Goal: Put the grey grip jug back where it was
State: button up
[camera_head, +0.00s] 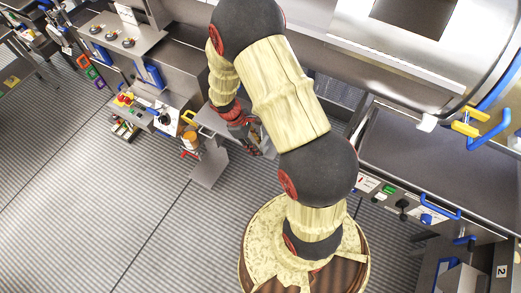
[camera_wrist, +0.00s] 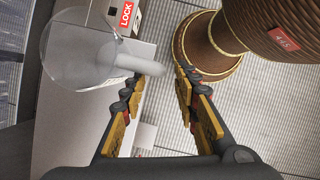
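A pale, translucent jug (camera_wrist: 80,55) with a round, wide mouth is at the upper left of the wrist view, over the edge of a grey surface. Its pale grey grip (camera_wrist: 130,62) sticks out to the right, toward the gap between my fingertips. My gripper (camera_wrist: 158,80) is open, with its two fingers well apart. I cannot tell whether either finger touches the grip. In the head view my gripper (camera_head: 252,138) is beside a small metal shelf, partly behind my arm. I cannot make out the jug there.
The metal shelf (camera_head: 212,165) juts out over the ribbed floor. An orange-brown container (camera_head: 190,141) is left of it. A machine with a red and yellow switch (camera_head: 124,99) stands farther left. A large steel machine (camera_head: 440,150) fills the right. Floor at left is clear.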

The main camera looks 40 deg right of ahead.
jog(key=w+a+r+m+t, duration=0.1)
jog(key=w+a+r, duration=0.1)
jog(key=r, duration=0.6)
jog(key=w+a+r+m+t, duration=0.1)
jog(key=a+r, duration=0.1)
jog(key=r, duration=0.6)
jog(key=s+a+r+m+t+y, duration=0.1)
jog(key=s+a+r+m+t, duration=0.1)
jog(key=r, duration=0.5)
jog(key=s+a+r+m+t+y, duration=0.1)
jog(key=s+a+r+m+t, duration=0.1)
jog(key=s+a+r, duration=0.2)
jog(key=s+a+r+m+t, duration=0.1)
jog(key=s+a+r+t, duration=0.2)
jog(key=s+r, duration=0.4)
notch_tip(320, 180, up, 4)
jog(key=shift+s+a+r+m+y, duration=0.15)
jog(key=shift+s+m+y, duration=0.15)
jog(key=shift+m+y, duration=0.1)
notch_tip(320, 180, down, 13)
jog(key=b, duration=1.2)
jog(key=shift+b, duration=0.35)
jog(key=shift+r, duration=0.1)
